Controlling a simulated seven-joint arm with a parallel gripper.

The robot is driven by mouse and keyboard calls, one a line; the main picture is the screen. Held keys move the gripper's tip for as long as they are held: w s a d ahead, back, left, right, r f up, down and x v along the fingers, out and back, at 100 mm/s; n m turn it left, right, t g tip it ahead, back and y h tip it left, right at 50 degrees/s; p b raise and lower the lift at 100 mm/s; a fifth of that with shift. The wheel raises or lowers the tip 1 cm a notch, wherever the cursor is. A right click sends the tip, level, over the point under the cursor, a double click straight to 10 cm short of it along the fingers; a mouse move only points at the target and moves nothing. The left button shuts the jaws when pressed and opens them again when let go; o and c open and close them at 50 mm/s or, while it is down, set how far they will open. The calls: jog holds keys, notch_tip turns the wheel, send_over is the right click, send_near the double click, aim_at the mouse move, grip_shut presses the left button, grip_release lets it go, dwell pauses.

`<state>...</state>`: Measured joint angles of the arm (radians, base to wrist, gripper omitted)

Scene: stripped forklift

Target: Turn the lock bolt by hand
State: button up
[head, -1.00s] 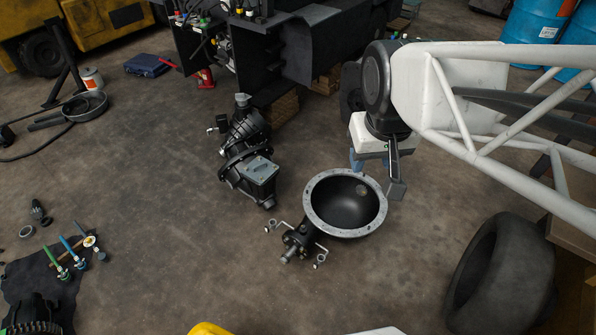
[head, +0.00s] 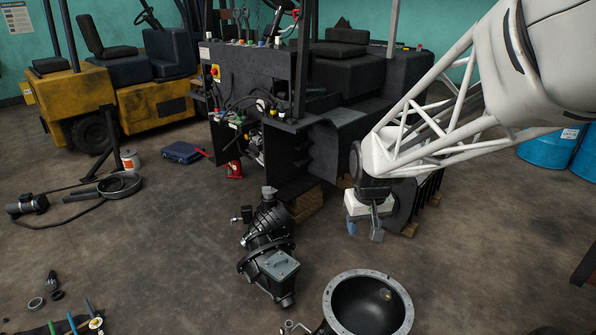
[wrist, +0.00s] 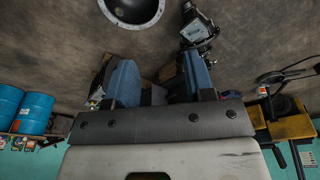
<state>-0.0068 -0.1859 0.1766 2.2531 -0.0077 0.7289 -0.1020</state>
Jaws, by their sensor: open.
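I cannot pick out the lock bolt for certain in either view. The stripped forklift (head: 262,88) stands at the back centre with its side open, showing cables and fittings. My gripper (head: 363,229) hangs in front of its dark body, right of centre. In the wrist view my gripper (wrist: 158,78) has its two blue-padded fingers wide apart with nothing held between them. A black bowl-shaped housing (head: 362,310) with a grey rim lies on the floor below my gripper. A black drive unit (head: 265,250) with a grey cover lies to its left.
A red jack (head: 234,170) and a blue case (head: 182,152) sit on the floor left of the forklift. A yellow forklift (head: 135,105) stands at the back left. Blue drums (head: 548,147) stand at right. A round pan (head: 119,184) lies at left. Open floor lies at left centre.

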jog(key=w+f+n, duration=0.1)
jog(key=w+f, duration=1.4)
jog(key=n+g, duration=0.2)
jog(key=n, duration=0.1)
send_over(322, 331)
notch_tip(322, 331, down, 62)
jog(key=shift+s+a+f, duration=0.1)
jog(key=shift+f, duration=0.15)
jog(key=shift+f, duration=3.65)
jog(key=shift+c, duration=0.2)
